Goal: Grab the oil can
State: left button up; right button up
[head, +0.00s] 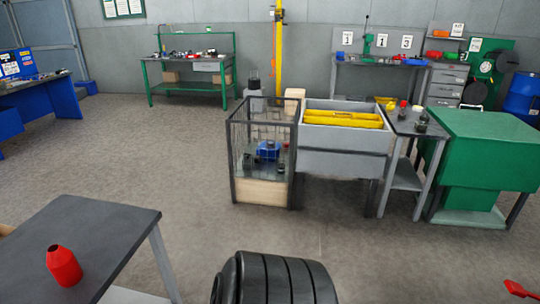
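A red can (64,268) with a tapered top and a dark opening stands upright on a dark grey table (105,225) at the lower left of the head view. It looks like the oil can, though no spout or label can be made out. Nothing touches it, and the tabletop around it is bare. Neither of my grippers shows in this view.
A black ribbed rounded object (275,280) stands at the bottom middle, right of the table. Beyond open floor (170,165) are a glass-sided case (262,130), a grey basin (345,160) and a green cabinet (480,150). A red object (518,290) shows at the lower right.

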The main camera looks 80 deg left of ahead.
aim_at(61, 261)
jog(key=u, duration=4.55)
